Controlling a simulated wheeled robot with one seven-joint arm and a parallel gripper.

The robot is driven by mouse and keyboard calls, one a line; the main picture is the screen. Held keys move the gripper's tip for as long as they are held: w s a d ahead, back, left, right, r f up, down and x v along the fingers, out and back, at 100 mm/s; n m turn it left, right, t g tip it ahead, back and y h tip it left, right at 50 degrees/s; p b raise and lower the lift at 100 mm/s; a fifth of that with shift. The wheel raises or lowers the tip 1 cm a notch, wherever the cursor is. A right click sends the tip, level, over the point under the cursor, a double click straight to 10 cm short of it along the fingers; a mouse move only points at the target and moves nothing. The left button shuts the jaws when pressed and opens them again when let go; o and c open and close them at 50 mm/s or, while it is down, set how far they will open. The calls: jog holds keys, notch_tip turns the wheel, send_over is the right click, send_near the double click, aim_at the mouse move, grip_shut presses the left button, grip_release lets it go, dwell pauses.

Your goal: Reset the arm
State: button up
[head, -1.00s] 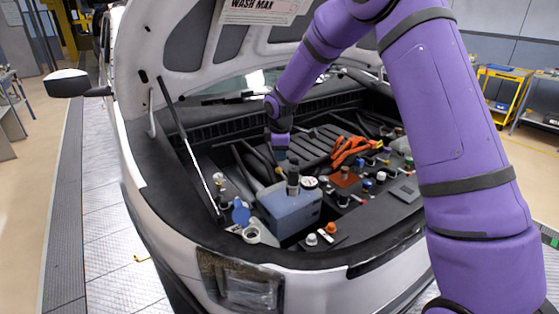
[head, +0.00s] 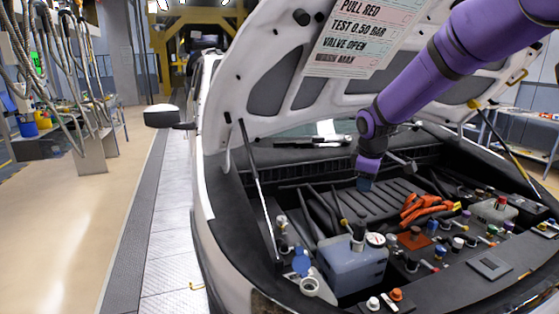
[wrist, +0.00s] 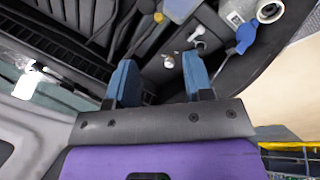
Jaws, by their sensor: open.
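My purple arm reaches in from the upper right in the head view, over the open engine bay of a white vehicle. My gripper (head: 366,184) hangs above the dark ribbed engine cover, behind the blue-grey coolant tank (head: 352,265); its fingers are small there. In the wrist view my gripper's two blue fingers (wrist: 160,82) stand apart with nothing between them.
The raised hood (head: 290,75) with a printed card (head: 362,38) is above the bay, near my arm. A thin prop rod (head: 258,185) stands at the left. Orange cables (head: 425,208) lie right of my gripper.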

jog(key=s+d+r+m, duration=0.25)
jog(key=s+r, duration=0.35)
jog(key=s, duration=0.3)
jog(key=s+d+r+m, duration=0.1)
jog(key=s+r+m, duration=0.2)
jog(key=s+r, duration=0.45)
jog(key=s+f+m+t+y, duration=0.1)
jog(key=s+m, duration=0.5)
jog(key=s, duration=1.5)
jog(key=shift+s+d+t, duration=0.25)
jog(key=shift+d+t, duration=0.15)
jog(key=shift+d, duration=0.05)
jog(key=shift+m, duration=0.25)
